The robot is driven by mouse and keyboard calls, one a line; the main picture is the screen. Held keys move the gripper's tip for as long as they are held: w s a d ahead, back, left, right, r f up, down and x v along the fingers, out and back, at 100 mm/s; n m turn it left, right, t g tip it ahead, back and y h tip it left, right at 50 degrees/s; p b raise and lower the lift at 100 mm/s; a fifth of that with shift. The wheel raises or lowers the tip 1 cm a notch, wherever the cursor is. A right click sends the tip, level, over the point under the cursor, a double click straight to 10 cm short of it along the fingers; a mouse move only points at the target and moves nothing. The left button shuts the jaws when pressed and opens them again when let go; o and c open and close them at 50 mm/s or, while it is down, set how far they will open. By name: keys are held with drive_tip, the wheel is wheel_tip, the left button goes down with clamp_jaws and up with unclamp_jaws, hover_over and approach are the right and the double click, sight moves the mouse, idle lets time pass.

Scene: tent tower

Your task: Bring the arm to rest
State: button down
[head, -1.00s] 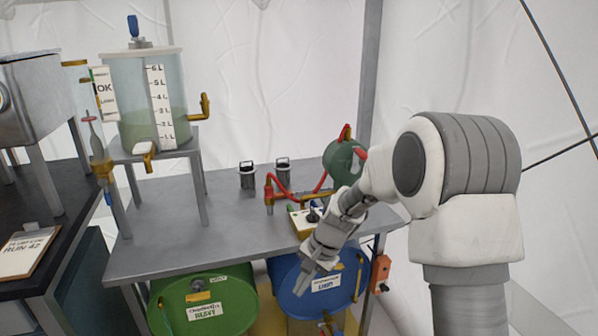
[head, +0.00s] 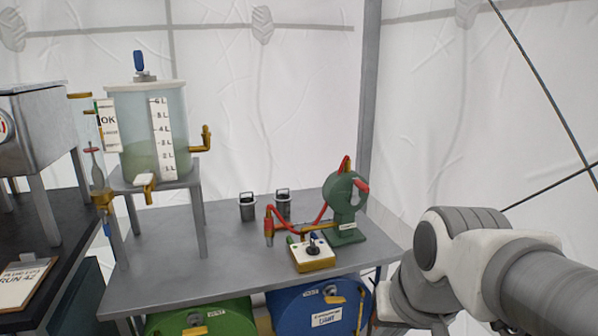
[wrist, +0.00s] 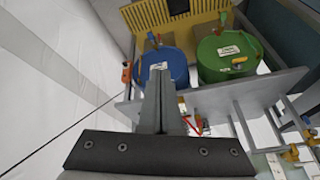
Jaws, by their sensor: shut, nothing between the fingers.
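My arm (head: 500,255) is folded at the lower right of the head view, to the right of the grey table. My gripper is out of sight in the head view. In the wrist view my gripper (wrist: 160,75) shows its two grey fingers shut together with nothing between them. The fingers stand in front of the table's edge and the blue drum, and seem apart from both.
The grey table (head: 235,265) bears a clear tank (head: 140,130) on a stand, a green pump (head: 345,215) with a red hose and a yellow control box (head: 312,255). Blue (head: 300,310) and green (head: 215,318) drums stand below. Tent poles and a dark line cross the right side.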

drive_tip(key=s+d, duration=0.2)
drive_tip(key=s, duration=0.3)
wheel_tip(320, 180, up, 22)
drive_tip(key=p, duration=2.1)
drive_tip(key=shift+n+t+h+p, duration=0.3)
drive_tip(key=shift+n+t+p, duration=0.05)
drive_tip(key=shift+n+t, duration=0.05)
